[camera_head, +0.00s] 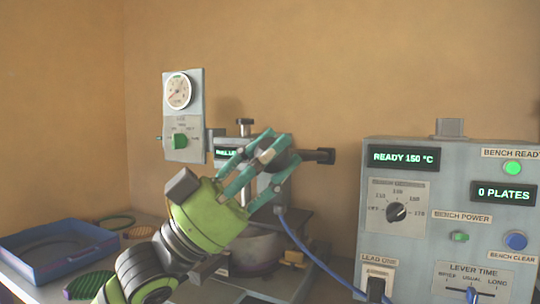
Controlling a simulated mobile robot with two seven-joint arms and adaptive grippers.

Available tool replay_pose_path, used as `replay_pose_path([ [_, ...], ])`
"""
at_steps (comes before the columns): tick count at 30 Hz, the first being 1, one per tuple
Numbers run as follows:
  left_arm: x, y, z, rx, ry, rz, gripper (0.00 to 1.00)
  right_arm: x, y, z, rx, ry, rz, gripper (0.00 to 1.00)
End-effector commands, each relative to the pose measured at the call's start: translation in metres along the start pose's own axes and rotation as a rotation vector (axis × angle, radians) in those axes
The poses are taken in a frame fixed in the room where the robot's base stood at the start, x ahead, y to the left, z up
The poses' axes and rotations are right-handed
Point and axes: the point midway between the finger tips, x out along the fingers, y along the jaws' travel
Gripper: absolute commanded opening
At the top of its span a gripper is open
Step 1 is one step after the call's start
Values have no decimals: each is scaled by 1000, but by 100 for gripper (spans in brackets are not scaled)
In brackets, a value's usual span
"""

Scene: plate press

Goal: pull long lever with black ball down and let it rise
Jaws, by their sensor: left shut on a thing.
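My left gripper (278,154) comes in from the lower left, with a green body and teal fingers. It is shut on the dark round ball (285,161) of the lever, which shows between and behind the fingers. The fingers hide part of the ball and most of the lever's shaft. The press (230,146) stands behind the gripper, with a small lit display that is partly covered. A short black bar (320,155) sticks out to the right of the ball. My right gripper is not in view.
A grey control box (450,220) stands at the right, reading READY 150 °C and 0 PLATES. A gauge panel (183,115) rises at the back left. A blue tray (60,255) lies at the left. A blue cable (310,250) runs between the press and the box.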

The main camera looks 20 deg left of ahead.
Motion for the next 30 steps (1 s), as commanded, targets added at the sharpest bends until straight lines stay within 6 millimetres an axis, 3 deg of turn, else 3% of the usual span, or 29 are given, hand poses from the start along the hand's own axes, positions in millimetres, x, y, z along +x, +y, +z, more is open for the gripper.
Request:
replay_pose_path([
  [6,0,-1,2,-3,-7,-2,0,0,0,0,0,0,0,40],
  [7,0,-2,2,-3,-7,-2,49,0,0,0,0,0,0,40],
  [8,0,-2,2,-2,-7,-2,61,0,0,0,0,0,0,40],
  [9,0,-2,2,-2,-5,-2,65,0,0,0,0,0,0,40],
  [20,-3,-1,1,0,-3,-2,65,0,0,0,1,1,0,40],
  [30,-41,-1,3,-1,-8,-3,65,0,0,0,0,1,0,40],
])
